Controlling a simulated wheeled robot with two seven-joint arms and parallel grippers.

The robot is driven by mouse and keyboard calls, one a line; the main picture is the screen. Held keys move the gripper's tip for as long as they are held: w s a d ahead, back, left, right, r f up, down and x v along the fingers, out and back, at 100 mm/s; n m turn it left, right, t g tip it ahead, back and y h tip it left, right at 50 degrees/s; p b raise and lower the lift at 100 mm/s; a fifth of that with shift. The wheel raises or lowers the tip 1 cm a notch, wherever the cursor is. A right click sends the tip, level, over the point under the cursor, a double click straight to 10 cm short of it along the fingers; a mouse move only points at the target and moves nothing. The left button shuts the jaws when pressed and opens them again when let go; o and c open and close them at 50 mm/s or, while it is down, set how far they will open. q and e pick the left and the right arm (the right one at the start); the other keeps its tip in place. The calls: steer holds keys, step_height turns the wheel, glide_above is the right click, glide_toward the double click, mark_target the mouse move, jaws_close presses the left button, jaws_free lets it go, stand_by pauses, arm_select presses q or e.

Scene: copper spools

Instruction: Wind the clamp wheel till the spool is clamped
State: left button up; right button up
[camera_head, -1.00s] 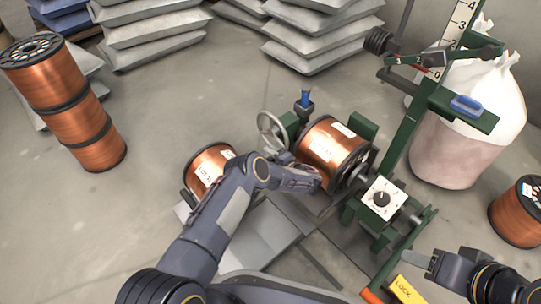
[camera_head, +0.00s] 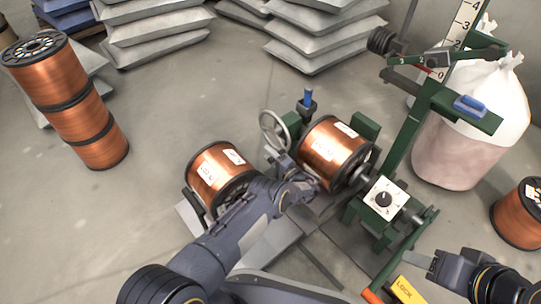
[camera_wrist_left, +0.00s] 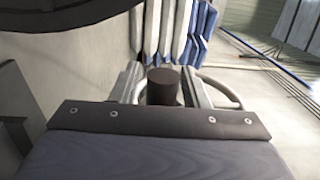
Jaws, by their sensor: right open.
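The copper spool (camera_head: 330,152) lies on its side in the green stand. The grey clamp wheel (camera_head: 274,130) stands at its left, with part of its rim in view. My left gripper (camera_head: 284,166) is at the wheel's lower side. In the left wrist view a dark round handle (camera_wrist_left: 163,88) sits between its two fingers, which are close against both sides. The wheel's rim curves behind it. The head view hides the grip. My right gripper (camera_head: 424,262) is open and empty at the lower right, beside the yellow LOCK tag (camera_head: 404,291).
A white dial plate (camera_head: 385,198) and green scale post (camera_head: 408,130) are on the right. Stacked spools (camera_head: 75,118), grey sacks (camera_head: 325,35) and a white bag (camera_head: 460,145) surround clear floor.

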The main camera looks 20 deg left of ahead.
arm_select(q)
steer(key=shift+o, duration=0.2)
steer(key=p+v, duration=0.1)
steer(key=v, duration=0.6)
steer(key=shift+s+d, duration=0.2)
steer(key=shift+d, duration=0.2)
steer(key=shift+c, duration=0.2)
